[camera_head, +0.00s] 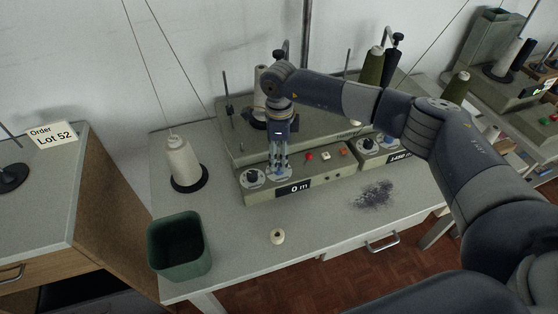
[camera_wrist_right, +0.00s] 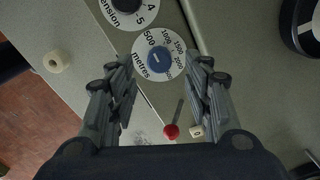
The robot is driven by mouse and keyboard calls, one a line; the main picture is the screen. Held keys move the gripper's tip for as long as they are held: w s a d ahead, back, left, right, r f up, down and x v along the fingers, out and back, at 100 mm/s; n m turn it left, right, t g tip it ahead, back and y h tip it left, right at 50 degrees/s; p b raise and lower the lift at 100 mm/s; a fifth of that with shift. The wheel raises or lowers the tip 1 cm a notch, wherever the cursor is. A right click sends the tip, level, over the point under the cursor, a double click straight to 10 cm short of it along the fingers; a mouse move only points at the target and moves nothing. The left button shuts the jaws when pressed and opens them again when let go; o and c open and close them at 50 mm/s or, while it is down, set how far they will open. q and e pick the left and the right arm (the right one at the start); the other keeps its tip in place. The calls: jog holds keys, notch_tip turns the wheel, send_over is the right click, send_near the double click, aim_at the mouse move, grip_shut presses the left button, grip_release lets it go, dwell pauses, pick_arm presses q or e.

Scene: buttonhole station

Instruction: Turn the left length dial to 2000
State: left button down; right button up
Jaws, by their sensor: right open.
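The left length dial is a blue knob (camera_wrist_right: 158,61) on a white round scale, marked 500, 1000, 1500, 2000 and more, in the right wrist view. A pale mark shows on the knob, but I cannot tell which number it points to. In the head view the dial (camera_head: 279,174) sits on the front of the left winder, beside a display (camera_head: 293,189) reading 0 m. My right gripper (camera_head: 279,164) points down over the dial. In the right wrist view its open fingers (camera_wrist_right: 158,85) stand apart on either side of the knob. My left gripper is not in view.
A black tension knob (camera_head: 253,175) sits just left of the dial. The right winder's display (camera_head: 400,156) reads 1450 m. A green bin (camera_head: 180,247) and small spool (camera_head: 277,237) stand in front.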

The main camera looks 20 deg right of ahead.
aim_at(279, 166)
jog(key=shift+f+p, duration=0.3)
jog(key=shift+f, duration=1.8)
jog(key=c, duration=1.1)
